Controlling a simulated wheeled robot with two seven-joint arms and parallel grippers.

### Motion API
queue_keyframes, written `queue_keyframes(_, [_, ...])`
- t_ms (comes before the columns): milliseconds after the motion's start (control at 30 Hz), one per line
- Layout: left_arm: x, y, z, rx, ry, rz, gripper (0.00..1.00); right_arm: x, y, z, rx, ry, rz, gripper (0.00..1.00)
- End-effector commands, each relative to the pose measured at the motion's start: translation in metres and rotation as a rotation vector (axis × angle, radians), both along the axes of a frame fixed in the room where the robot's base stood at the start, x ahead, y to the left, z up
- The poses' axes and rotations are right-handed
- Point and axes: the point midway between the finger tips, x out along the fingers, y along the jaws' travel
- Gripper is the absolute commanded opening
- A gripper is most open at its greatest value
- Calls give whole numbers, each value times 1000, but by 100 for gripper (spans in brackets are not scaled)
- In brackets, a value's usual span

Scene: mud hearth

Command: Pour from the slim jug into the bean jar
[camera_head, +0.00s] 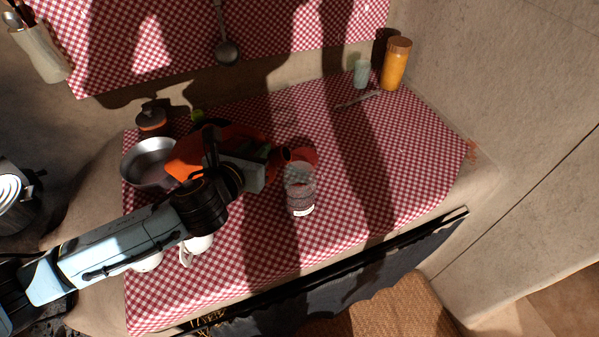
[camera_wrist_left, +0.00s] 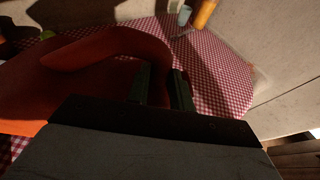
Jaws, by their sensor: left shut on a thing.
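The slim jug (camera_head: 220,135), orange-red, is held in my left gripper (camera_head: 272,162) over the cloth and looks tilted. A red part of it shows at the right, just behind and above the rim of the bean jar. The bean jar (camera_head: 300,192) is clear glass with a pale patch low down, upright on the cloth. I cannot make out its contents or any stream. In the left wrist view the jug (camera_wrist_left: 85,75) fills the upper left, and the fingers (camera_wrist_left: 163,88) are closed at its curved part. My right gripper is out of view.
A metal pan (camera_head: 140,165) and a lidded dark pot (camera_head: 151,121) stand to the left. White cups (camera_head: 200,243) are partly under my arm. An orange jar (camera_head: 396,65), a pale glass (camera_head: 361,73) and a spoon (camera_head: 357,100) are at the back right. The cloth right of the jar is clear.

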Motion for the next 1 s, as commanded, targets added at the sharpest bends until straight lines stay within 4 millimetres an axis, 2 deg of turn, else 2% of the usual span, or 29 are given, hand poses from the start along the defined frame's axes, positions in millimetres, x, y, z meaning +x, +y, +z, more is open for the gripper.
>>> queue_keyframes(1000, [1,-2,1,66,-19,-1,0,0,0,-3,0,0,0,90])
